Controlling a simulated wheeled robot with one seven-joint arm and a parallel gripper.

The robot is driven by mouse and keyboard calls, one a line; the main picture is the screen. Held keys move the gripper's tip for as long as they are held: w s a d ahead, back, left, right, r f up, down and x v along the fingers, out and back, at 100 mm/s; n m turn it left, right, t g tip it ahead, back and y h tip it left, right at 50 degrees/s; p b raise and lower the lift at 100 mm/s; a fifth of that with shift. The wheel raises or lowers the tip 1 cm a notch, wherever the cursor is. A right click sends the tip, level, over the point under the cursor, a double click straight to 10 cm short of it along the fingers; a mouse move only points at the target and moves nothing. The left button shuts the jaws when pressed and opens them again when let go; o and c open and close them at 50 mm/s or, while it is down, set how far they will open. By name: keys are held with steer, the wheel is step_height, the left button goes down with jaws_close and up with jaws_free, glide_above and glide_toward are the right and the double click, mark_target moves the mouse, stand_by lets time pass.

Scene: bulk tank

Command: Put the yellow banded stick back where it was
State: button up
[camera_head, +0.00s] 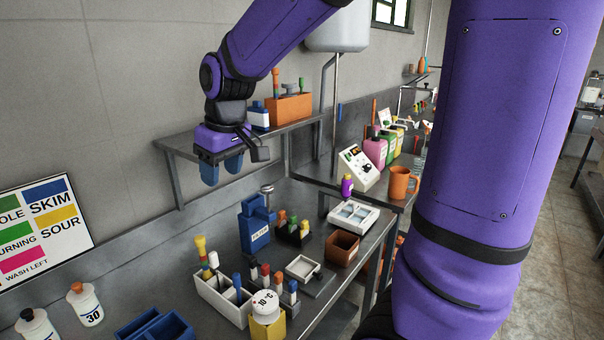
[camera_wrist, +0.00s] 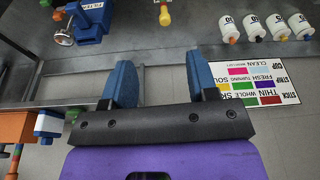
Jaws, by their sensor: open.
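The yellow banded stick (camera_head: 201,250) stands upright in a compartment of a white divided box (camera_head: 222,299) on the bench in the head view. Its top looks yellow with an orange-red part; its lower end is hidden in the box. In the wrist view, a yellow-and-orange stick end (camera_wrist: 165,14) shows at the top edge; I cannot tell for certain that it is the same stick. My gripper (camera_head: 222,170) is open and empty, high above the back of the bench near the wall shelf, well apart from the stick. Its blue fingers (camera_wrist: 162,80) show in the wrist view.
A blue filter unit (camera_head: 256,230), a dark rack of sticks (camera_head: 293,237) and a brown box (camera_head: 342,248) stand on the bench. The wall shelf (camera_head: 180,147) holds an orange box (camera_head: 290,108). White bottles (camera_head: 86,304) stand at left.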

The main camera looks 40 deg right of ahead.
steer(key=s+d+r+m+t, duration=0.1)
steer(key=s+r, duration=0.1)
steer(key=s, duration=0.8)
steer(key=s+d+r+m+t, duration=0.1)
steer(key=s+d+r+m, duration=0.1)
steer(key=s, duration=0.8)
steer(key=shift+s+d+r+t+h, duration=0.2)
steer(key=shift+r+t+h, duration=0.1)
steer(key=shift+r+h, duration=0.15)
